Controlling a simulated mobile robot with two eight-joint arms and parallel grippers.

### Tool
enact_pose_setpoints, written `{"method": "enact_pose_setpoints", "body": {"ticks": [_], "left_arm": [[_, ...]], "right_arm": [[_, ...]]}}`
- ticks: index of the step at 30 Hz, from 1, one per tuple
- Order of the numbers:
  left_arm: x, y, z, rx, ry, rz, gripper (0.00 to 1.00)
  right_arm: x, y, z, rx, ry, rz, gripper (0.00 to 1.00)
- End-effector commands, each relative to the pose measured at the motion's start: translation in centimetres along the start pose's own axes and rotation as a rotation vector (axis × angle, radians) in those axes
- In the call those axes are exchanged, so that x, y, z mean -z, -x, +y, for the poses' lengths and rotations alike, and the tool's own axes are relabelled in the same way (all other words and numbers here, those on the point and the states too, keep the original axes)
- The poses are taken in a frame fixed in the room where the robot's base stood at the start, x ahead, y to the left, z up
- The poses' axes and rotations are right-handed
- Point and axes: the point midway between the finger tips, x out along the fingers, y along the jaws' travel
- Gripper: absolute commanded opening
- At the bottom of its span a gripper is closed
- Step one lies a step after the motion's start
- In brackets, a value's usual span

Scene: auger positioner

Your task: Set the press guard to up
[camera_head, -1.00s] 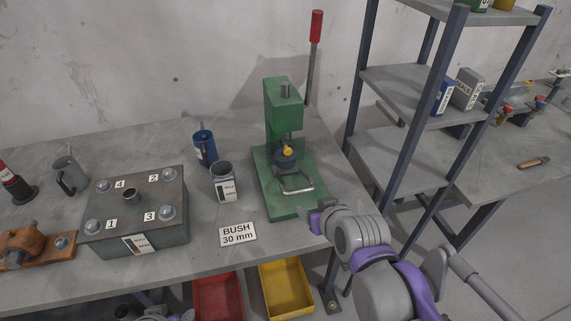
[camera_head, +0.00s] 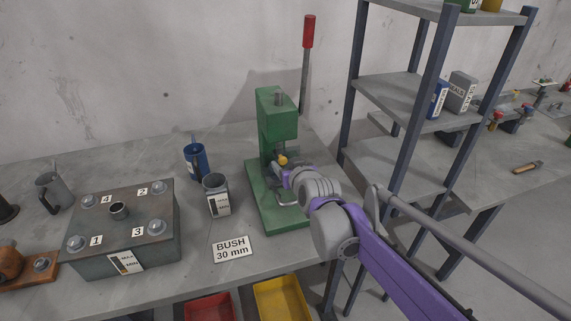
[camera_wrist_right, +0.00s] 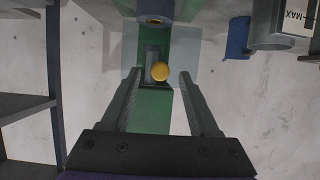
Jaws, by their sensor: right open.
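The green press (camera_head: 278,150) stands on the bench with a red-tipped lever (camera_head: 307,50) raised at its back right. In the right wrist view a clear, faintly tinted panel (camera_wrist_right: 188,48), which looks like the guard, lies across the green column. My right gripper (camera_wrist_right: 161,74) is open, its fingers on either side of the yellow knob (camera_wrist_right: 160,71); I cannot tell if they touch anything. My left gripper is out of view.
A grey cup (camera_head: 216,196) and a blue mug (camera_head: 197,160) stand left of the press. A grey block with bolts (camera_head: 125,225) and a BUSH 30 mm card (camera_head: 232,248) are on the bench. A shelf rack (camera_head: 400,95) rises at the right.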

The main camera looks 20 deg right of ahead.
Motion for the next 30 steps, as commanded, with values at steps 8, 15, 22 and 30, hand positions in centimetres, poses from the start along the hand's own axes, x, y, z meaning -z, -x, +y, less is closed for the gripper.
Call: {"method": "enact_pose_setpoints", "body": {"ticks": [8,15,22,30], "left_arm": [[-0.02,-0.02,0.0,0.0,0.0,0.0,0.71],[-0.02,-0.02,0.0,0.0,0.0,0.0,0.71],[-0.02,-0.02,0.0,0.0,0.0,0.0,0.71],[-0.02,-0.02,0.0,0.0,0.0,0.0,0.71]], "right_arm": [[-0.03,-1.1,-0.01,0.0,0.001,0.0,0.61],[-0.03,-1.08,-0.01,0.0,0.001,0.0,0.49],[-0.03,-1.07,-0.01,0.0,0.001,0.0,0.07],[-0.03,-1.06,-0.01,0.0,0.001,0.0,0.0]]}}
